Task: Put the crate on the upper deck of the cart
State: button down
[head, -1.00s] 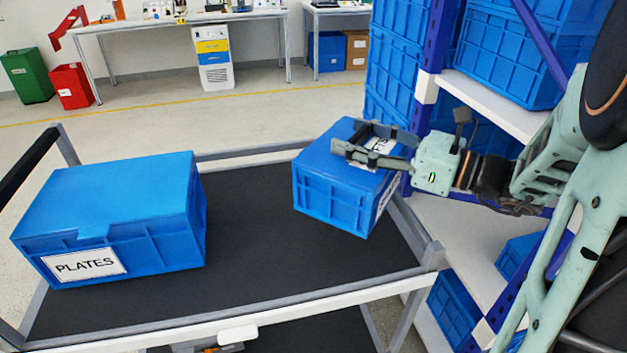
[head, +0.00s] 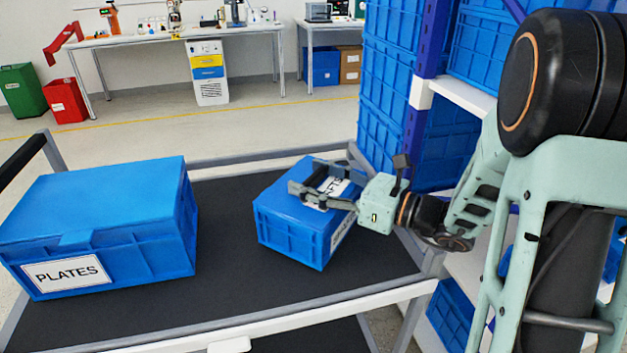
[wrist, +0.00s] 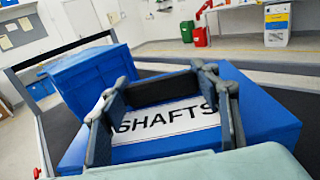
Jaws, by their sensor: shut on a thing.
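The blue crate (head: 283,222) has a white label on its lid that reads SHAFTS in the wrist view (wrist: 262,105). My gripper (head: 306,177) is shut on the dark handle on top of the crate, with one finger on each side in the wrist view. The crate is over the right part of the cart's black upper deck (head: 222,240), a little turned and roughly level. Its underside is very low; I cannot tell whether it touches the deck.
A larger blue crate labelled PLATES (head: 110,225) sits on the left of the deck. The deck has a raised grey rim (head: 260,155). A rack with blue uprights (head: 415,120) and several blue crates stands close on the right. Bare deck lies between the crates.

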jog(key=c, duration=0.7)
grip_release()
jog(key=shift+f, duration=0.15)
jog(key=shift+r, duration=0.2)
jog(key=shift+s+d, duration=0.15)
jog(key=shift+d, duration=0.2)
jog(key=p+v, duration=0.1)
jog(key=v, duration=1)
jog(key=shift+s+d+p, duration=0.1)
jog(key=shift+d+p, duration=0.05)
jog(key=shift+p, duration=0.2)
